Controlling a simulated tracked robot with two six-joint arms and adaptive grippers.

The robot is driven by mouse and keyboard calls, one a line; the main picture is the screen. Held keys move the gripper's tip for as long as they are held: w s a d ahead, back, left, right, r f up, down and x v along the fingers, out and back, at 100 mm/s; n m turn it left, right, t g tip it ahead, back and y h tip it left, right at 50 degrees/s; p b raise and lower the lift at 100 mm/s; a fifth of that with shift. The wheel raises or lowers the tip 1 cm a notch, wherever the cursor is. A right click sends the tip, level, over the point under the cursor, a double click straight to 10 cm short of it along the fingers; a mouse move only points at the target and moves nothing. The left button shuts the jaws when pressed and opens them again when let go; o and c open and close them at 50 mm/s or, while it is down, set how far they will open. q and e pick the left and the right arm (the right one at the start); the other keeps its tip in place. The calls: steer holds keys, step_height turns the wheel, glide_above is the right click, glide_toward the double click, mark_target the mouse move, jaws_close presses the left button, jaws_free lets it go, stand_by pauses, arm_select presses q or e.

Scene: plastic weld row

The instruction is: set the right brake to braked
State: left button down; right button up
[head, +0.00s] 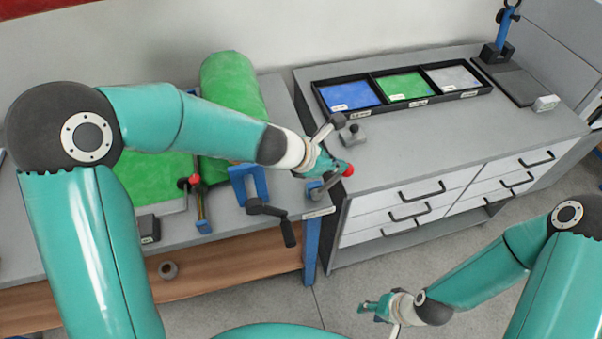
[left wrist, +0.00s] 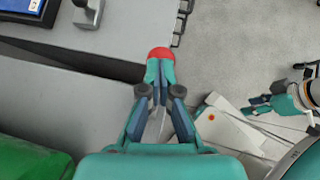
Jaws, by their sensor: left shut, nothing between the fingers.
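The right brake is a grey lever with a red knob (head: 348,170) on a small blue base (head: 315,192), at the right end of the left bench. The lever slants up to the right. My left gripper (head: 340,167) is shut and empty, with its fingertips at the knob. In the left wrist view the knob (left wrist: 160,53) sits just beyond the closed fingertips (left wrist: 159,68) and appears to touch them. The lever below the knob is mostly hidden there by the fingers. My right gripper (head: 370,309) hangs low over the floor, apart from the bench, with its fingers apart.
A second red knob (head: 195,180) stands further left on the bench. A black crank handle (head: 270,211) juts from the front edge near a blue bracket (head: 248,183). A green roll (head: 230,80) lies behind. The drawer cabinet (head: 400,150) on the right carries a three-part black tray (head: 369,87).

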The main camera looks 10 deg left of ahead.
arm_select(q)
steer(key=shift+w+d+f, duration=0.25)
steer(key=shift+d, duration=0.15)
steer(key=shift+w+d+f, duration=0.2)
steer(key=shift+d, duration=0.2)
steer(key=shift+d, duration=0.2)
steer(key=shift+s, duration=0.1)
steer(key=shift+s+a+r, duration=0.15)
steer(key=shift+a+r, duration=0.05)
steer(key=shift+r, duration=0.2)
steer(key=s+a+r+p, duration=0.1)
steer(key=s+r+p, duration=0.2)
steer(key=r+p, duration=0.6)
step_height(320, 180, up, 2)
steer(key=shift+a+r, duration=0.25)
steer(key=shift+a, duration=0.15)
steer(key=shift+s, duration=0.15)
